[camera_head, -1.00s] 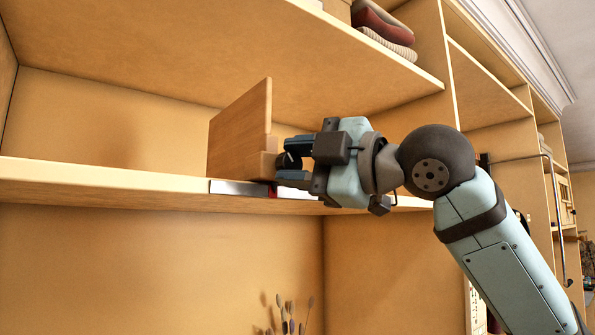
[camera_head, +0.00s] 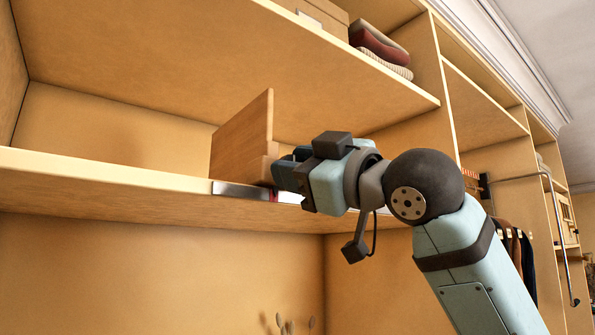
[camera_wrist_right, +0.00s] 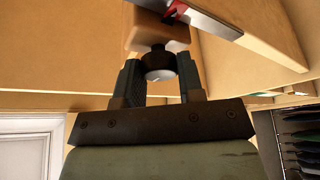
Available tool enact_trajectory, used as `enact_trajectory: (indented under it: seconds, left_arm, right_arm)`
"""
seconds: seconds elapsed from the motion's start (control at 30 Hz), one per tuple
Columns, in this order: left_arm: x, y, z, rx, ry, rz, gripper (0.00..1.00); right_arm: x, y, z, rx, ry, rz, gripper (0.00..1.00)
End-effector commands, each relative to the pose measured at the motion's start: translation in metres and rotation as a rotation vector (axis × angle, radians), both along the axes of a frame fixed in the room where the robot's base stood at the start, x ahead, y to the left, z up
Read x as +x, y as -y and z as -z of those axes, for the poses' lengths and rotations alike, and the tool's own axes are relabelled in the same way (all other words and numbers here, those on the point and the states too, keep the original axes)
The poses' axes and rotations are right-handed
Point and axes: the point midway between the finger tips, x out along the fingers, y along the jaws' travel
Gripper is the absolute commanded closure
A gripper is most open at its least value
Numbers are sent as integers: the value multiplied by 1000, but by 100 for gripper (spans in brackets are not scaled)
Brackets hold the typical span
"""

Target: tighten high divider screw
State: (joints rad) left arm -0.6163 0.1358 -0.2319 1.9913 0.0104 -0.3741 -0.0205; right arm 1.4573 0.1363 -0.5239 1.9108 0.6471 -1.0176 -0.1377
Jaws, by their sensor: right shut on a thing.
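The wooden divider (camera_head: 242,140) stands upright on the high shelf, with a small block at its front lower edge. The block (camera_wrist_right: 157,34) also shows in the right wrist view. The dark round screw knob (camera_wrist_right: 160,65) with a pale end face sticks out from this block. My right gripper (camera_head: 280,170) is at the front of the divider, its fingers on either side of the knob and shut on it. In the head view the gripper hides the knob. My left gripper is not in view.
A metal strip (camera_head: 240,190) with a red mark by the block runs along the front edge of the shelf (camera_head: 110,177). Another shelf (camera_head: 330,40) above carries a box (camera_head: 318,14) and folded clothes (camera_head: 380,46). Clothes hang (camera_head: 518,255) at the right.

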Motion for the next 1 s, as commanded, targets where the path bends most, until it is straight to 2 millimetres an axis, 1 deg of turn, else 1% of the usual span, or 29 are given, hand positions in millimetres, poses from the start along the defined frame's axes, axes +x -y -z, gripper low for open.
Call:
enact_trajectory:
  seconds: [0.03, 0.43, 0.47, 0.5, 0.57, 0.87, 1.0]
  left_arm:
    - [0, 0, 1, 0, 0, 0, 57]
    - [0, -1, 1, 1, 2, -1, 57]
    - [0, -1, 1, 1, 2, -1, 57]
    - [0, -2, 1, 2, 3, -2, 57]
    - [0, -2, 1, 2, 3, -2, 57]
    - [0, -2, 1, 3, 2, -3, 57]
    - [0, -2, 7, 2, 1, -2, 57]
  right_arm:
    - [0, -1, 2, 1, -5, -3, 88]
    - [0, -1, 2, 6, -10, -3, 88]
    - [0, -1, 2, 6, -10, -3, 62]
    - [0, -1, 2, 6, -10, -3, 53]
    - [0, -1, 2, 6, -9, -2, 40]
    - [-1, 0, 2, 7, -8, -1, 39]
    - [-7, 9, 6, 8, -6, 0, 39]
